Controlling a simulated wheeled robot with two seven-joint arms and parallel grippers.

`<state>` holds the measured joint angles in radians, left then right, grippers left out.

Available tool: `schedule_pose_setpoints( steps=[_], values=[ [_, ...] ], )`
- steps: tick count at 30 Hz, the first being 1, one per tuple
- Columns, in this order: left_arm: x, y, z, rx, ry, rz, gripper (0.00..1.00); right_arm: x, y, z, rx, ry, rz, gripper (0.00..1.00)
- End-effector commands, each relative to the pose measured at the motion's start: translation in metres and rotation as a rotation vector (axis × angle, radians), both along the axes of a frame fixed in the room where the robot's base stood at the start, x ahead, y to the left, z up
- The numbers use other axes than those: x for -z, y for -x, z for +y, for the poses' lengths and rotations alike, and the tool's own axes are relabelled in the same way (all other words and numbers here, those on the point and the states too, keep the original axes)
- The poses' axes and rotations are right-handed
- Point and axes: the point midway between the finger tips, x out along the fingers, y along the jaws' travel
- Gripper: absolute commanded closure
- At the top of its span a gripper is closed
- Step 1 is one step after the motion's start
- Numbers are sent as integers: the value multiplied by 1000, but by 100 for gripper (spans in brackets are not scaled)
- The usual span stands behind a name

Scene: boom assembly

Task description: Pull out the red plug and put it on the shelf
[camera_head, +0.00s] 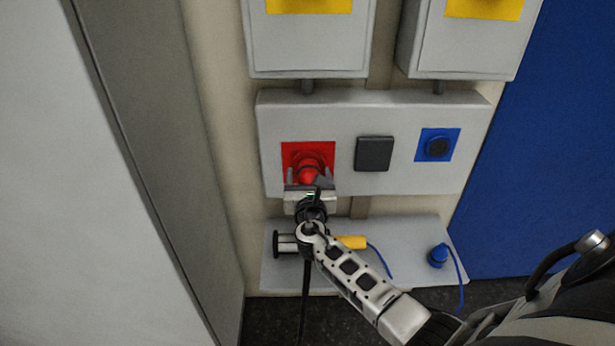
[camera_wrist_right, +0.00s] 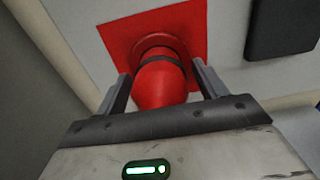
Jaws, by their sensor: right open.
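The red plug (camera_head: 308,171) sits in a socket on a red square plate (camera_head: 290,152) on the grey wall box. It also shows in the wrist view (camera_wrist_right: 160,84). My right gripper (camera_head: 309,181) is at the plug, with its open fingers (camera_wrist_right: 160,88) on either side of it. Whether the fingers touch the plug is hard to tell. The shelf (camera_head: 403,232) is a grey ledge below the box, partly hidden by my right arm. My left gripper is not in view.
A blue plug (camera_head: 438,256) with a blue cable stands on the shelf's right part. A yellow piece (camera_head: 351,242) with a blue cable lies behind my arm. A dark square cover (camera_head: 374,154) and a blue socket (camera_head: 437,146) are to the right. The shelf between the yellow piece and blue plug is clear.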

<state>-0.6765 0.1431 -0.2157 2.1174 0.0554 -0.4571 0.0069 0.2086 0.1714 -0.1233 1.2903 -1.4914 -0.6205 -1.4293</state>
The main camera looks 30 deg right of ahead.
Motion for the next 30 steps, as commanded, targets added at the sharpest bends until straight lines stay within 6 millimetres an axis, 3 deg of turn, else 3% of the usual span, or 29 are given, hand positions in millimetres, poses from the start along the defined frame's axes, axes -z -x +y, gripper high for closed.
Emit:
schedule_pose_setpoints(
  steps=[1, 13, 19, 30],
  values=[
    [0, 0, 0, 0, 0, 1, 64, -8, -3, -7, 9, 5, -14, 29],
    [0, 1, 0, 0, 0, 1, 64, -8, -3, -8, 10, 5, -14, 29],
    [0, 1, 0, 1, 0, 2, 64, -8, -3, -8, 10, 5, -14, 85],
    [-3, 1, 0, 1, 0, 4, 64, -10, 2, -4, 8, 7, -17, 88]
  ],
)
